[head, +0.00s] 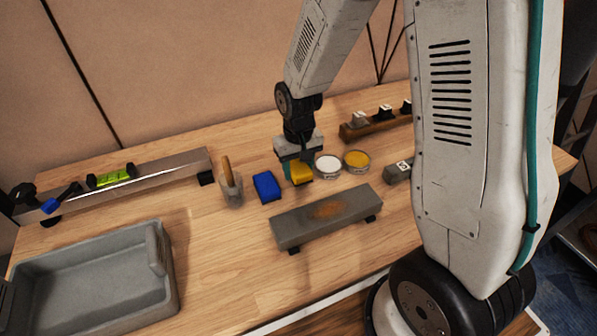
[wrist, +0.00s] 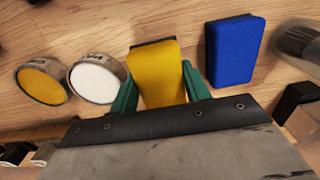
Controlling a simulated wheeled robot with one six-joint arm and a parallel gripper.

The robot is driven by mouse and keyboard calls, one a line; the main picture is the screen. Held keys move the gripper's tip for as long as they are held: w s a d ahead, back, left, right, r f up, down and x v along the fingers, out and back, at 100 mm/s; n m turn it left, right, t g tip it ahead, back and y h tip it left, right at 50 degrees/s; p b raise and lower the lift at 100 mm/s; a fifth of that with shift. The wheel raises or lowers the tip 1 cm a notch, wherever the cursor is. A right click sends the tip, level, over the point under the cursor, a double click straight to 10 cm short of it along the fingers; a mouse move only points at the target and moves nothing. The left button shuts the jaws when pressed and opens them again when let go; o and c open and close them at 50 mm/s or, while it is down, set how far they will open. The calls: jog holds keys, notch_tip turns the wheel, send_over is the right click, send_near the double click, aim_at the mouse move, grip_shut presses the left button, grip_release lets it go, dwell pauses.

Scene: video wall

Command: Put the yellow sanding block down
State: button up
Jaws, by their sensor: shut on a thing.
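The yellow sanding block (head: 300,173) is between the fingers of my gripper (head: 296,168), close over the wooden table. In the wrist view the yellow block (wrist: 157,72) sits between the green fingertips of my gripper (wrist: 158,88), which are shut on it. Its dark far edge shows beyond the fingers. I cannot tell whether its underside touches the table.
A blue block (head: 267,187) lies just left of the yellow one. A white tin (head: 328,166) and a yellow tin (head: 356,161) stand close on the right. A grey slab (head: 326,215) is in front. A brush (head: 230,185) stands farther left, and a grey tray (head: 95,282) at front left.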

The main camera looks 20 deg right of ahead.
notch_tip(320, 180, down, 2)
jog(key=shift+s+f, duration=0.15)
jog(key=shift+f, duration=0.15)
